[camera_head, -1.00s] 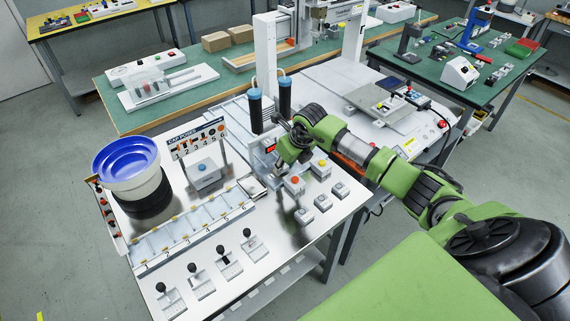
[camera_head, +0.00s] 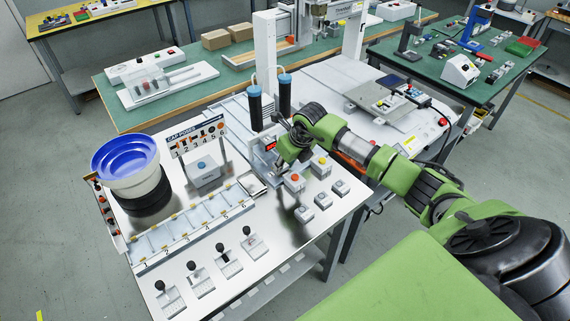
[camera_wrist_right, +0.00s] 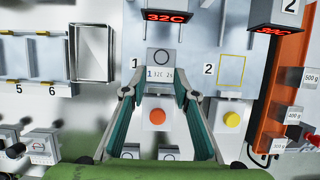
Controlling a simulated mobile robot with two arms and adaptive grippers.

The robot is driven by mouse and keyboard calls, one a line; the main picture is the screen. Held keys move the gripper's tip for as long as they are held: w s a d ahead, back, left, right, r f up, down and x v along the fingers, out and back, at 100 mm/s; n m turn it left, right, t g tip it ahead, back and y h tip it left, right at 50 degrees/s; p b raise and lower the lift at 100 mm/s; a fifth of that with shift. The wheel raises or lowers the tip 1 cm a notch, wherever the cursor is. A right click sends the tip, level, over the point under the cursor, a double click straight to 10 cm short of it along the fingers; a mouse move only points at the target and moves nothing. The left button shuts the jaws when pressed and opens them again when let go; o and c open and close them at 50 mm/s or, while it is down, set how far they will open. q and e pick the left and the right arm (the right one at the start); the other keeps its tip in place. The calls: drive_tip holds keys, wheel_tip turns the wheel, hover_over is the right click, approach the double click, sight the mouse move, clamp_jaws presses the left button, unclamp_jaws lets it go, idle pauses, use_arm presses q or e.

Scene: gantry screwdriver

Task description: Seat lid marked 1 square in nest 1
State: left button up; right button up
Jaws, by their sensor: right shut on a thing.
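The lid marked 1 (camera_wrist_right: 160,73) is a light grey block with a ring on top and "1 32C" print on its front. In the right wrist view it sits between the fingertips of my right gripper (camera_wrist_right: 160,93), which is shut on it. Lid and gripper are at nest 1, beside the printed "1" and below a red "32C" display (camera_wrist_right: 165,15). The lid looks roughly square to the panel; its underside is hidden, so I cannot tell whether it touches the nest. In the head view my right gripper (camera_head: 283,163) hides the lid. My left gripper is not in view.
Nest 2 (camera_wrist_right: 234,69), outlined in yellow, is empty to the right. An orange-red button (camera_wrist_right: 157,117) and a yellow button (camera_wrist_right: 232,120) stand in front. An orange rack (camera_wrist_right: 281,85) with weights lies at right. A blue bowl feeder (camera_head: 126,165) stands at the table's left.

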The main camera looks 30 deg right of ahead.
drive_tip(key=shift+f+b, duration=0.35)
drive_tip(key=shift+f, duration=0.1)
drive_tip(key=o, duration=1)
drive_tip(key=shift+r, duration=0.1)
drive_tip(key=v, duration=1.2)
drive_tip(key=shift+w, duration=0.1)
